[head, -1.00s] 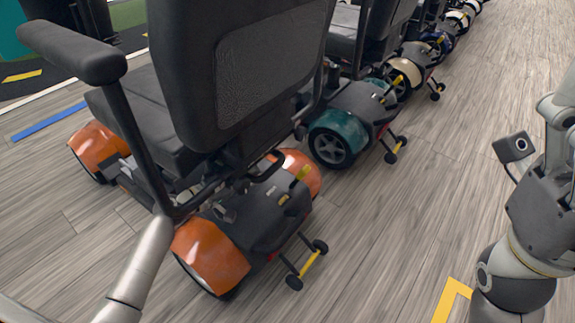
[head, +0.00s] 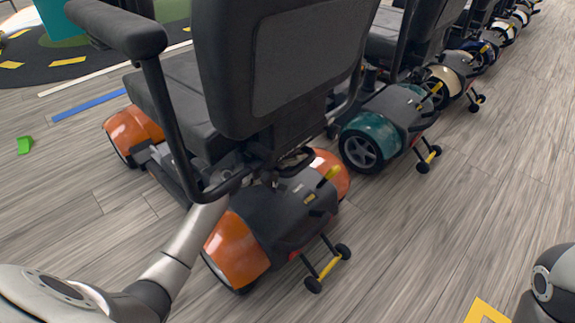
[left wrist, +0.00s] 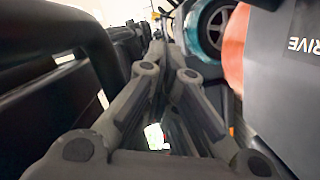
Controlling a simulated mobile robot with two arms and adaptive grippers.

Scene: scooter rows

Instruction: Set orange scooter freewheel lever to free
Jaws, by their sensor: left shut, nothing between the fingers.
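The orange scooter (head: 235,250) stands in the foreground of the head view, seen from behind. A yellow lever (head: 328,176) sticks up at the right of its dark rear cover, beside the right orange fender. I cannot tell its setting. My left arm reaches in from the lower left, and its end is mostly hidden behind the seat and armrest bar. In the left wrist view my left gripper (left wrist: 160,52) is shut and empty, between the dark seat and an orange fender (left wrist: 234,48). A grey panel (left wrist: 292,85) with inverted "DRIVE" lettering is at right. My right gripper is out of view.
The black seat back (head: 305,70) and armrest (head: 118,28) crowd my left arm. A teal scooter (head: 375,138) stands close beyond, with more in a row. Anti-tip wheels (head: 327,268) stick out behind.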

